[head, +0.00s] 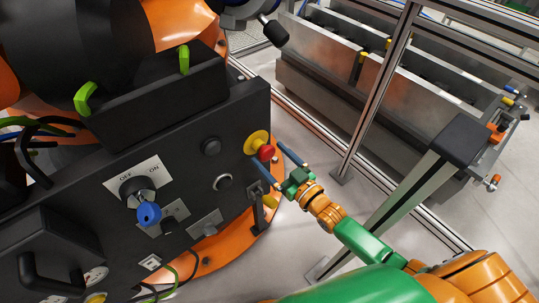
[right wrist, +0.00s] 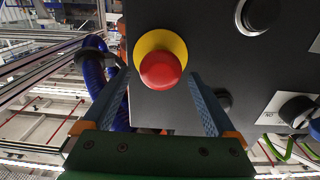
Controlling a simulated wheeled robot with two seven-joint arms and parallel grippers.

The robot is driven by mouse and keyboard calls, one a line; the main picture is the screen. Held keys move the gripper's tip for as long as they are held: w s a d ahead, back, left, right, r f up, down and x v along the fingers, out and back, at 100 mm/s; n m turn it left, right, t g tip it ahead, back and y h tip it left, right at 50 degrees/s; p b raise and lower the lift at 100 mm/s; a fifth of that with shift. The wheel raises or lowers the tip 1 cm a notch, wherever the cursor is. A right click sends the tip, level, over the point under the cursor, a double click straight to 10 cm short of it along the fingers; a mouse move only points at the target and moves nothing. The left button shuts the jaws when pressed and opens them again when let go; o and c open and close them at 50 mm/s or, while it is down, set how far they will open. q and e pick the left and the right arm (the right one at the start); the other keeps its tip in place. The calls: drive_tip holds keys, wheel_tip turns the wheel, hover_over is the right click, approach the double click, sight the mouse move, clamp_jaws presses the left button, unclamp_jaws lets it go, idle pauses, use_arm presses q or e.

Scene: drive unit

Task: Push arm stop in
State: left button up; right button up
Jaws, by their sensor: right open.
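The arm stop is a red mushroom button (head: 266,152) on a yellow round base (head: 256,141), at the right end of the black panel (head: 190,185). In the right wrist view the red button (right wrist: 160,70) faces me in front of its yellow disc (right wrist: 160,46). My right gripper (head: 272,162) is open, with its two blue fingers on either side of the button in the head view. In the right wrist view the fingers (right wrist: 163,92) stand apart below and beside the button, and nothing is held. I cannot tell whether they touch it. My left gripper is not in view.
The panel also carries a blue OFF/ON rotary switch (head: 149,212) and a black round knob (head: 211,146). A metal post with a dark cap (head: 460,140) and a fence frame (head: 375,95) stand at right. Grey floor (head: 310,140) lies between.

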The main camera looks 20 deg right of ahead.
drive_tip(key=shift+w+a, duration=0.15)
drive_tip(key=shift+w, duration=0.3)
drive_tip(key=shift+s, duration=0.1)
clamp_jaws()
drive_tip(key=shift+w+a, duration=0.15)
drive_tip(key=shift+w, duration=0.55)
drive_tip(key=shift+c, duration=1.5)
unclamp_jaws()
drive_tip(key=shift+r, duration=0.1)
drive_tip(key=o, duration=0.3)
drive_tip(key=shift+a, duration=0.1)
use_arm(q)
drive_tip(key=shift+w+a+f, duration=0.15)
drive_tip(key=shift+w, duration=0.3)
use_arm(e)
drive_tip(key=shift+w, duration=0.15)
